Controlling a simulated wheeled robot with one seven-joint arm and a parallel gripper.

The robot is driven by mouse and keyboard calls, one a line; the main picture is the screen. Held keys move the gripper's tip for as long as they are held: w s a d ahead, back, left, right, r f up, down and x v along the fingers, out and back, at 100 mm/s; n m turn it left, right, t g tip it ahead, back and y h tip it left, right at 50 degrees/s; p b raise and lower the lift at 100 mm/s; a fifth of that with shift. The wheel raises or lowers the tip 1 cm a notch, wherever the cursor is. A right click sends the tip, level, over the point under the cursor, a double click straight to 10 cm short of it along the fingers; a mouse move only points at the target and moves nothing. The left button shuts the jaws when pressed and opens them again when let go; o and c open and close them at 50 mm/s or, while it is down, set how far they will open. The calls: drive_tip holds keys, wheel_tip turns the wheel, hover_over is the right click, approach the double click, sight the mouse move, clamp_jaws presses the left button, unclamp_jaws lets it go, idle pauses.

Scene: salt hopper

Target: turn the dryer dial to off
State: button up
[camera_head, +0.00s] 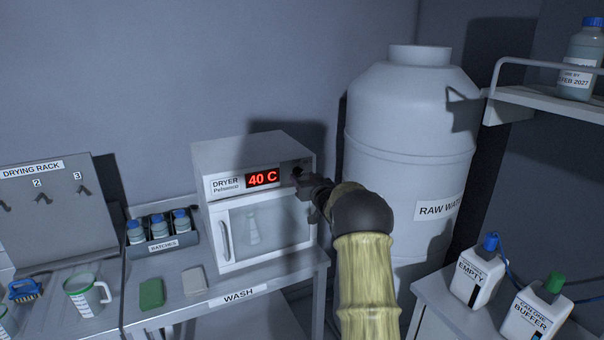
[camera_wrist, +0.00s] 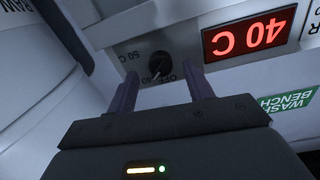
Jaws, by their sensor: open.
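The dryer (camera_head: 255,152) is a white box on the bench, with a red display (camera_head: 262,178) reading 40 C. The display also shows, upside down, in the wrist view (camera_wrist: 249,34). The black round dial (camera_wrist: 159,64) sits on the dryer's panel with OFF, 40 and 50 C marks around it. Its pale pointer appears to aim at the 40 mark. My gripper (camera_wrist: 161,71) is open, with one finger on each side of the dial in the picture. I cannot tell whether the fingers touch it. In the head view my gripper (camera_head: 304,181) is at the dryer's upper right front.
A large RAW WATER tank (camera_head: 408,135) stands right of the dryer, near my arm. A batches rack (camera_head: 166,244) with blue-capped bottles stands left of it. A green sponge (camera_head: 151,294) and a white block (camera_head: 194,281) lie in front. A flask (camera_head: 253,229) shows behind the dryer door.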

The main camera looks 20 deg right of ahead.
drive_tip(key=shift+w, duration=1)
drive_tip(key=c, duration=1)
